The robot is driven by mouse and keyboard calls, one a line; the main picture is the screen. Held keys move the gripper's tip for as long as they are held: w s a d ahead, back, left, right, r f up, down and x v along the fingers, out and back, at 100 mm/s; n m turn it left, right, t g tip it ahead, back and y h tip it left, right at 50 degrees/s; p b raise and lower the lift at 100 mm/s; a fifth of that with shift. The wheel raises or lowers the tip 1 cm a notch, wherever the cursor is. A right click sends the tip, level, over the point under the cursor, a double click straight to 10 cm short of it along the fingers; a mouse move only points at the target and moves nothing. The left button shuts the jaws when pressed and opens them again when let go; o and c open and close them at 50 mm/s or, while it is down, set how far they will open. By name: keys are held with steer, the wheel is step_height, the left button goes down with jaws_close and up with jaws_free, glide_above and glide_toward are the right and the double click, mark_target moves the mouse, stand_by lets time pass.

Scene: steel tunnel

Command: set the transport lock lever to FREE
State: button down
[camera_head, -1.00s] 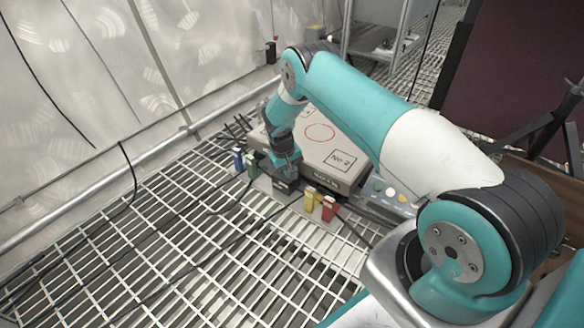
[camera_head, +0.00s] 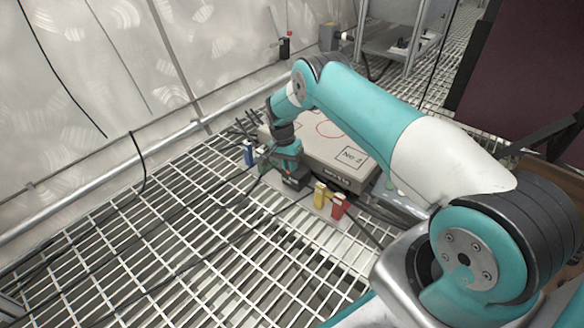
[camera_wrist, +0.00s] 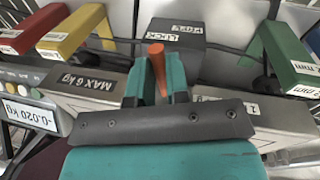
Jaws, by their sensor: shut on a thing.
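The orange lever (camera_wrist: 156,62) rises from a black block (camera_wrist: 184,34) at the front of the scale in the wrist view. My gripper (camera_wrist: 157,85) has its teal fingers on both sides of the lever and is shut on it. The lever leans slightly left at its tip. In the head view my gripper (camera_head: 289,172) is at the front edge of the scale (camera_head: 333,149), over the block; the lever is hidden there.
Yellow (camera_wrist: 76,32) and red (camera_wrist: 33,29) clips stand left of the block in the wrist view. A green clip (camera_wrist: 289,52) stands right. A display (camera_wrist: 28,112) reads about -0.020 kg. Cables run across the grating floor (camera_head: 150,230).

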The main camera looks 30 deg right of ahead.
steer(key=shift+w+m+b, duration=0.3)
steer(key=shift+m+b, duration=0.05)
steer(key=shift+m, duration=0.65)
steer(key=c, duration=1.1)
jaws_free()
steer(key=shift+a, duration=0.1)
steer(key=w+a+r+p, duration=0.1)
steer(key=w+r+p, duration=0.2)
steer(key=r+p, duration=0.5)
steer(key=shift+r, duration=4.5)
steer(key=shift+w, duration=0.1)
